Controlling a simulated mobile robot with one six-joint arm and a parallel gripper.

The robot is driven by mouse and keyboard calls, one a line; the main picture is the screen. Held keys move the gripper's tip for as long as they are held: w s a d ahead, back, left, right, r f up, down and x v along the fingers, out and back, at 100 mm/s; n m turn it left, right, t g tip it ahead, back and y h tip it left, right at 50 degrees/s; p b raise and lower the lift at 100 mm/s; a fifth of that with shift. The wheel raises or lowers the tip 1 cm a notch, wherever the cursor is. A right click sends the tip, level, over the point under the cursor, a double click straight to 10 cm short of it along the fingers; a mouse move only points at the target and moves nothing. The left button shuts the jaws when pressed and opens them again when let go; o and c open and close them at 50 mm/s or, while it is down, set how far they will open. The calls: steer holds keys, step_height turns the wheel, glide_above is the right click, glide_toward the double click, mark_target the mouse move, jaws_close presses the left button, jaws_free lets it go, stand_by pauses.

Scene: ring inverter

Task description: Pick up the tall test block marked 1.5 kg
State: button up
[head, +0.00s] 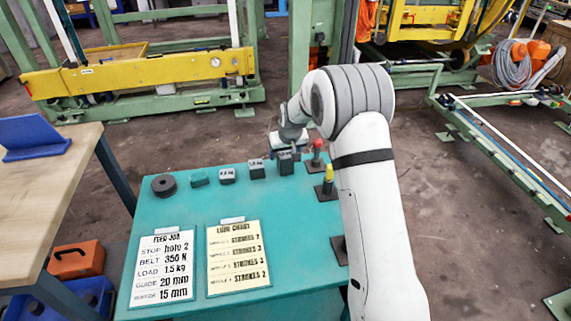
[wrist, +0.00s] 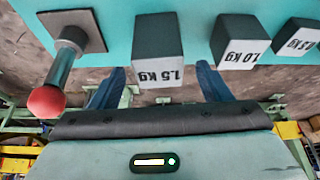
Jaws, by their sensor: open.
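The tall test block marked 1.5 kg (wrist: 158,50) is dark with a white label, which reads upside down in the wrist view. It stands at the right end of a row on the teal table (head: 180,220), and it also shows in the head view (head: 286,165). My gripper (wrist: 162,82) is open, with one blue finger to each side of the block in the picture. The fingers look apart from the block; I cannot tell how far it reaches between them. In the head view my gripper (head: 287,150) is over the block and partly hides it.
The 1.0 kg block (wrist: 241,45) stands close beside it, then the 0.5 kg block (wrist: 298,38). A red-knobbed lever (head: 317,155) is near on the other side, with a yellow-knobbed lever (head: 327,182) nearer the front. Two paper sheets (head: 235,258) lie on the table.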

mark_target(285, 154)
steer(key=x, duration=0.3)
steer(key=shift+f, duration=0.35)
steer(key=shift+c, duration=0.4)
jaws_close()
steer(key=shift+w+r, duration=0.15)
steer(key=shift+r, duration=0.05)
